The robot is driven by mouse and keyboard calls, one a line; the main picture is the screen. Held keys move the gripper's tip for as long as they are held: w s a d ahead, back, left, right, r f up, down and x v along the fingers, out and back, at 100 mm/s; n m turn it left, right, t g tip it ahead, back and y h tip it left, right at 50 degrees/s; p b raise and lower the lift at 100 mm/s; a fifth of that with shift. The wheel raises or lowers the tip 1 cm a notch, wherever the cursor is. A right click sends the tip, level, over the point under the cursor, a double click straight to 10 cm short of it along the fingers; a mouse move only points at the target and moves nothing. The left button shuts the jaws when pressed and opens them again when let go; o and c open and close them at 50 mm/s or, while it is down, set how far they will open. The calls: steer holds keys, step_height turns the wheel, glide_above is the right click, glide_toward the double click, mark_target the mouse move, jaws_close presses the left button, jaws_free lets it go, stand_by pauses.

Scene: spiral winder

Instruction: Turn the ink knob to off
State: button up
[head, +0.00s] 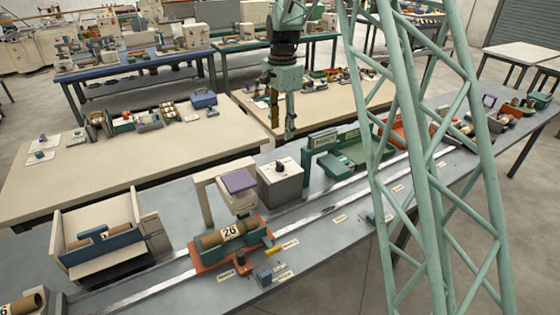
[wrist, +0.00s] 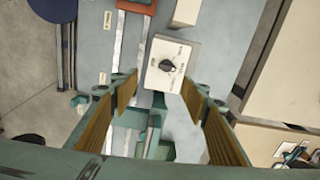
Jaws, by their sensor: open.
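The ink knob is a small black pointer knob (wrist: 168,65) on the pale top of a grey box (head: 290,190). It also shows in the head view (head: 281,167). In the wrist view its pointer lies roughly sideways; the lettering around it is too small to read. My gripper (head: 282,122) hangs above and behind the box in the head view, apart from it. In the wrist view my gripper (wrist: 161,85) is open and empty, with gold pads on both sides and the knob a little beyond the tips, between them.
A post with a purple-topped head (head: 239,182) stands just left of the box. A green bracket (head: 320,148) stands right of it. An orange carriage (head: 205,262) holds a brown roll marked 26 (head: 229,234) in front. Beige tables (head: 110,175) lie behind.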

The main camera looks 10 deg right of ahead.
mark_target(280, 163)
steer(key=shift+m, duration=0.5)
steer(key=w+f, duration=0.1)
steer(key=f, duration=0.1)
steer(key=w+f, duration=0.1)
steer(key=shift+w+f, duration=0.4)
steer(key=shift+f, duration=6.85)
steer(key=shift+c, duration=0.4)
steer(key=c, duration=0.8)
